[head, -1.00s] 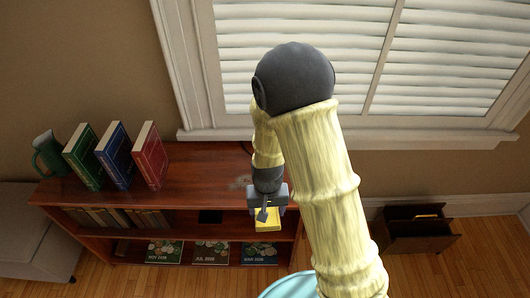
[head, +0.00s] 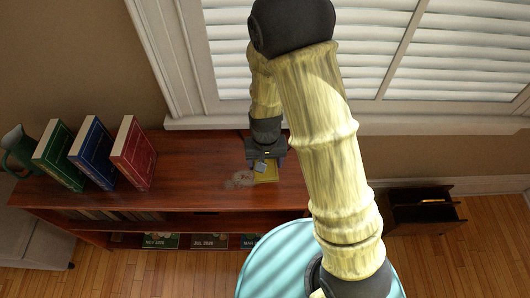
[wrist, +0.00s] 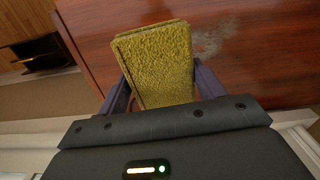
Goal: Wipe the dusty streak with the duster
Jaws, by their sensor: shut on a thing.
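The duster is a yellow fuzzy block (wrist: 157,65). My gripper (wrist: 160,88) is shut on it, with a finger on each side. In the head view the duster (head: 266,171) is over the top of the reddish wooden shelf unit, near its right end. I cannot tell whether it touches the wood. The dusty streak (wrist: 216,38) is a pale grey smudge on the wood, beside the duster. In the head view the streak (head: 240,180) shows just left of the duster, and part of it may be hidden.
Red (head: 133,152), blue (head: 92,152) and green (head: 60,155) books and a green mug (head: 19,150) stand on the left of the shelf top (head: 190,170). A window with blinds (head: 460,60) is behind. A dark wooden box (head: 424,208) stands on the floor at right.

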